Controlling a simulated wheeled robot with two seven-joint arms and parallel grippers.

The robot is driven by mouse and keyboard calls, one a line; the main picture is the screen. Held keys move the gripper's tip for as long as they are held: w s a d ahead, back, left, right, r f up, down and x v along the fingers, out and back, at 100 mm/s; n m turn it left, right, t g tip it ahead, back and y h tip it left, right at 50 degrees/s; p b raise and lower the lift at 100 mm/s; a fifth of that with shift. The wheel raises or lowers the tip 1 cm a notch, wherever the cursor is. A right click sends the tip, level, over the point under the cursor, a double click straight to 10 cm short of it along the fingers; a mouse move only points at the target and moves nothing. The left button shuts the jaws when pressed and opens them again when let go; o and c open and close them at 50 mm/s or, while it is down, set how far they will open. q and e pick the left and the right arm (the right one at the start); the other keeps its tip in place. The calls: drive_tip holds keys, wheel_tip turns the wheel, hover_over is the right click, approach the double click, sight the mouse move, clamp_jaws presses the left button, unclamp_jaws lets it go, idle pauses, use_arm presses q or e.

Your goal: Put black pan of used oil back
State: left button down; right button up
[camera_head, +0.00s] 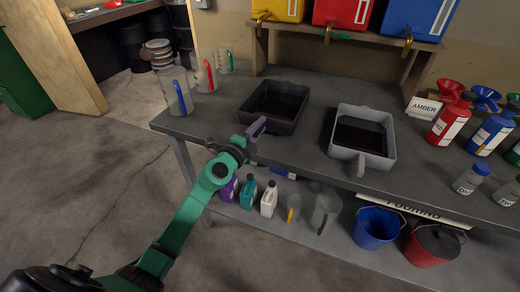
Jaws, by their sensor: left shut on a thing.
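The black pan (297,126) is a square open pan with dark oil inside. It appears to rest on the grey bench top, left of the grey pan (392,151). My left gripper (258,129) reaches in from the lower left to the black pan's near left edge and is shut on it. The gripper covers the part of the pan that it holds. The grey pan also holds dark liquid, and its handle points to the front. My right gripper is not in view.
Clear jugs with coloured handles (180,98) stand at the bench's left end. Red and blue bottles with funnels (447,124) and an AMBER sign (424,108) stand right. Coloured tanks with taps (343,12) sit on a raised shelf behind. Buckets (376,229) stand on the lower shelf.

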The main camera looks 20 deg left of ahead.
use_arm(q)
drive_tip(key=f+b, duration=0.3)
drive_tip(key=shift+s+a+f, duration=0.1)
drive_tip(key=shift+s+f, duration=0.15)
drive_tip(key=shift+s+f+b, duration=0.1)
drive_tip(key=shift+f+b, duration=0.15)
drive_tip(key=shift+b, duration=0.05)
drive_tip(key=shift+r+p, duration=0.2)
drive_tip(key=shift+p, duration=0.1)
drive_tip(key=shift+f, duration=0.1)
drive_tip(key=c, duration=1.1)
unclamp_jaws()
drive_tip(key=shift+f, duration=0.1)
drive_tip(key=o, duration=0.5)
drive_tip(key=shift+c, duration=0.2)
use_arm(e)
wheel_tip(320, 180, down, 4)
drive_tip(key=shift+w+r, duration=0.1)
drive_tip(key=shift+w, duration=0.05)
